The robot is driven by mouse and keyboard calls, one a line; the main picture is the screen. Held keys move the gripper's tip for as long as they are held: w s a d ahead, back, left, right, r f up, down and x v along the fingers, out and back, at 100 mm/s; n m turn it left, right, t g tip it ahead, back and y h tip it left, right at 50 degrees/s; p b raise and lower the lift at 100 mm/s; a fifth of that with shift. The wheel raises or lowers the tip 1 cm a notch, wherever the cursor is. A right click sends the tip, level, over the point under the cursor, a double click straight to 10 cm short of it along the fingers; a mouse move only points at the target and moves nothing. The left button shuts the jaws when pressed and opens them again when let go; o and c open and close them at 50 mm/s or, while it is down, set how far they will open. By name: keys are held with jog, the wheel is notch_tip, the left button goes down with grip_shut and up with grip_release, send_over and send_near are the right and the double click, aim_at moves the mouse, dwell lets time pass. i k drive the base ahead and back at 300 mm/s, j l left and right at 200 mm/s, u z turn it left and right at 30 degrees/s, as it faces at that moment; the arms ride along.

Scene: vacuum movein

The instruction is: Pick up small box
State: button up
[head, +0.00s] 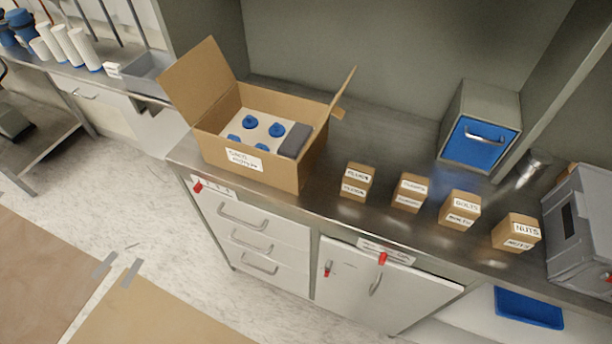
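Several small brown cardboard boxes with white labels stand in a row on the metal counter. The leftmost small box (356,182) is just right of the large open carton. A second small box (410,192) and a third small box (459,210), whose label seems to read bolts, stand further right. The rightmost small box (516,233) is labelled nuts. All are upright and apart from each other. My gripper is not in view.
The large open carton (243,165) holds blue-topped items and a dark grey block. A blue-fronted metal box (479,130) stands behind the row. A grey case (585,228) stands at the right end. Drawers and a cabinet (372,292) are below the counter, with pale floor in front.

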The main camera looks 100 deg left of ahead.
aim_at(357, 181)
jog(key=u, duration=2.9)
jog(key=k+j+z, duration=0.1)
jog(key=j, duration=0.35)
jog(key=k+j+z, duration=0.1)
jog(key=j, duration=0.35)
jog(key=k+j+z, duration=0.15)
jog(key=j, duration=0.3)
jog(key=k+j+z, duration=0.1)
jog(key=k+j, duration=0.2)
jog(key=k+j+z, duration=0.1)
jog(key=j, duration=0.4)
jog(key=k, duration=0.1)
